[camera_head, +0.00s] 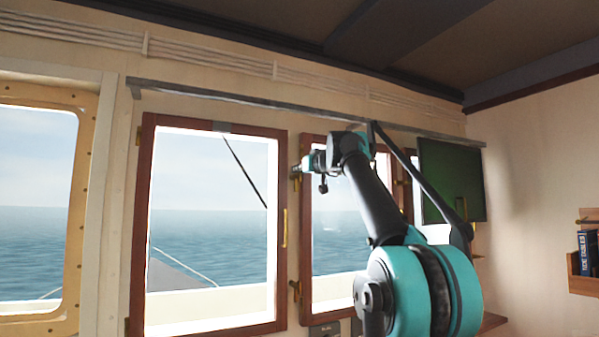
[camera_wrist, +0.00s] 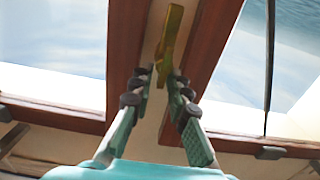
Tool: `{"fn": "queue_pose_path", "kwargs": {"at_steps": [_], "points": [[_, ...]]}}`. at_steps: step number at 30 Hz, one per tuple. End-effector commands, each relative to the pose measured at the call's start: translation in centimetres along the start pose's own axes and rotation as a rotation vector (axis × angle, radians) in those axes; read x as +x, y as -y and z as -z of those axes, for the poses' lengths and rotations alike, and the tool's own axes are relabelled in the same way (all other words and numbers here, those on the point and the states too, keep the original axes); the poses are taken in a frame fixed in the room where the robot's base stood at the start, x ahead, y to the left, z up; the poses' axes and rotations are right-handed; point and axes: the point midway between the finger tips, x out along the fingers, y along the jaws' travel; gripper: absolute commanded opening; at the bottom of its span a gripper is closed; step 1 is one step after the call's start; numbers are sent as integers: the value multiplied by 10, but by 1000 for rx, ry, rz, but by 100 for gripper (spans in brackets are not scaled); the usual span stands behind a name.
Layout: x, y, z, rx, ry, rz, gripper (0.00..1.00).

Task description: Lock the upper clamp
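The upper clamp is a brass lever (camera_wrist: 169,42) on the pale post between two red-brown window frames in the wrist view. It stands nearly upright, tilted slightly. Its lower end lies between or just beyond the fingertips of my gripper (camera_wrist: 160,82). The fingers are apart, with a gap on either side of the brass; I cannot tell if either touches it. In the head view my gripper (camera_head: 303,170) is at the upper part of this post, largely covering the clamp. A lower brass clamp (camera_head: 295,291) sits further down the same post.
The left window (camera_head: 146,230) has a brass handle (camera_head: 284,228) on its right side. A grey rail (camera_head: 250,101) runs above the windows. A green panel (camera_head: 452,180) hangs at the right, and a wooden shelf with books (camera_head: 587,252) is on the right wall.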

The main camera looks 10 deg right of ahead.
Motion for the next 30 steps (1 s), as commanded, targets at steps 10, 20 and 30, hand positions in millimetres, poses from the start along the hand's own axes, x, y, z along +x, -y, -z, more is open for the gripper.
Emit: {"fn": "queue_pose_path", "kwargs": {"at_steps": [10, 20, 30], "points": [[0, 0, 0, 3, 0, 0, 0], [0, -2, 0, 112, 0, 0, 0], [0, -8, -2, 402, 0, -1, 0]]}}
